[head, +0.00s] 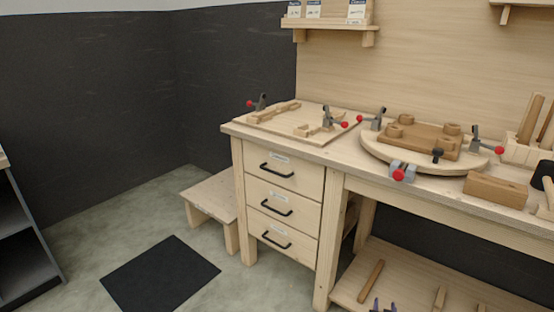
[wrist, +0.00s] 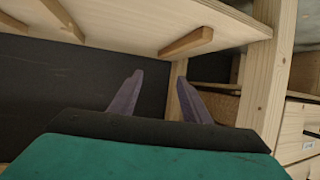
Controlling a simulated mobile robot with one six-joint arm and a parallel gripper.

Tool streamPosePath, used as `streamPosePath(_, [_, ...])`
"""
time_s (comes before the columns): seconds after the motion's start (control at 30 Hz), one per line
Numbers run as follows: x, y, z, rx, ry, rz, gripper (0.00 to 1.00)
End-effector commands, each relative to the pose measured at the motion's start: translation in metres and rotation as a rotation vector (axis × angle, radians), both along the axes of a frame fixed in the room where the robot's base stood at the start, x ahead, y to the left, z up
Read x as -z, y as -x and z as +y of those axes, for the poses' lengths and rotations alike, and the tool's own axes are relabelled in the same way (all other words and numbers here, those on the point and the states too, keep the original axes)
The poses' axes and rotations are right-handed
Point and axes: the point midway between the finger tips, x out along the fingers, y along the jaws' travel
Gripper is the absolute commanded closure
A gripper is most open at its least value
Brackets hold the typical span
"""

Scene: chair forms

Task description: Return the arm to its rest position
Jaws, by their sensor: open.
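My gripper (wrist: 160,70) shows in the wrist view with its two purple-grey fingers spread apart and nothing between them. Its dark and teal body fills the bottom of that view. In the head view only the purple fingertips (head: 384,304) show at the bottom edge, in front of the bench's lower shelf (head: 408,282). The rest of my arm is out of the head view. The shelf board also shows across the top of the wrist view (wrist: 130,25), and the fingers look apart from it.
The workbench (head: 340,155) carries a clamped board (head: 290,125) and a round turntable (head: 380,152). Wooden bars (head: 371,281) lie on the lower shelf. Drawers (head: 282,208) and a bench leg (head: 328,245) stand left of it. Open floor with a black mat (head: 160,275) lies at left.

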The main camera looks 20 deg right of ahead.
Motion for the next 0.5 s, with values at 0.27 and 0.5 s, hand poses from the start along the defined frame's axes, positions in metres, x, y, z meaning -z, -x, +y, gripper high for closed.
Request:
streamPosePath(0.27, [-0.030, -0.047, 0.088, -0.127, -0.037, 0.038, 0.56])
streamPosePath(0.5, [-0.040, -0.066, 0.165, -0.220, -0.087, 0.122, 0.56])
